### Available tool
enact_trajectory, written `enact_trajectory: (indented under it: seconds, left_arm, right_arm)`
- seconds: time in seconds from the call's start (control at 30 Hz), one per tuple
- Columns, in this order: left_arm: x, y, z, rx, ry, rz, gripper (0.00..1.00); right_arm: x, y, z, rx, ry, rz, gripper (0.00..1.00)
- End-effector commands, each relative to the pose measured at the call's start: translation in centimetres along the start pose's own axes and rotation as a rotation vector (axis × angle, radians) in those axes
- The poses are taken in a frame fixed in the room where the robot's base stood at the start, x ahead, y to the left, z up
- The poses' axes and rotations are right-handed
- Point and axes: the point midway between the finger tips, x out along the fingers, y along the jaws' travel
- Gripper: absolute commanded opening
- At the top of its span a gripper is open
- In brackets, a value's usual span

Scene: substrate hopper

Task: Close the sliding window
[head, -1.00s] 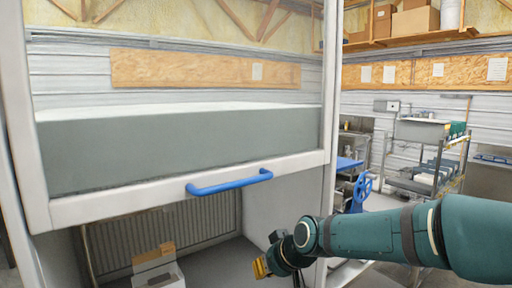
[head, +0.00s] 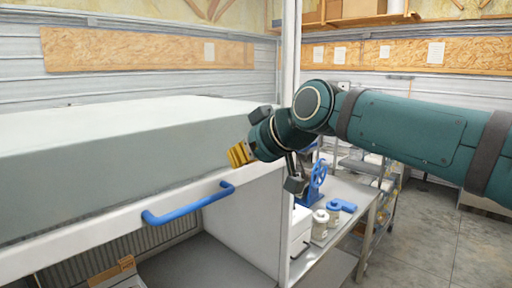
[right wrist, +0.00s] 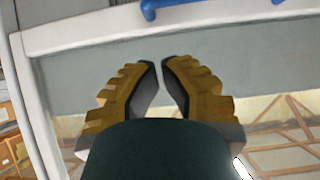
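The sliding window shows in the head view as a large sash with a white bottom rail (head: 110,236) and a grey pane area above it. A blue bar handle (head: 188,204) is fixed on that rail. Below the rail is an open gap into the cabinet. My right gripper (head: 236,155), with yellow ridged fingers, is above and slightly right of the handle, apart from it. In the right wrist view its fingertips (right wrist: 159,62) nearly meet with nothing between them. The white rail (right wrist: 170,28) and part of the blue handle (right wrist: 165,5) lie beyond them. My left gripper is out of view.
A white upright post (head: 290,90) stands right of the window. Behind my right arm, a metal table (head: 350,197) carries white jars (head: 320,222) and a blue handwheel device (head: 315,185). A cardboard box (head: 118,272) sits inside the cabinet's lower opening. Floor is clear at right.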

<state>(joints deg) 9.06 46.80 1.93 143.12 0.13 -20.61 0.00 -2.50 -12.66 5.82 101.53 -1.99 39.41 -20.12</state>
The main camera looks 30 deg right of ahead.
Motion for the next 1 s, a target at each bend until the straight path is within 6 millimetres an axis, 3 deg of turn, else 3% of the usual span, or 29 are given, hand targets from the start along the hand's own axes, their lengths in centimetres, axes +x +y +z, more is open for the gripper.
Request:
enact_trajectory:
  seconds: [0.17,0.33,1.0]
  left_arm:
    - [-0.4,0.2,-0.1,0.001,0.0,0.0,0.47]
    - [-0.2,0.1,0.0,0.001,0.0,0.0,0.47]
    - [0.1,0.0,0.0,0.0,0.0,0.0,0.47]
  right_arm:
    - [3.5,0.0,0.1,0.002,-0.004,-0.002,0.0]
    - [5.0,0.0,2.0,0.002,-0.003,0.0,0.0]
    - [6.2,0.1,3.1,0.001,0.0,0.0,0.0]
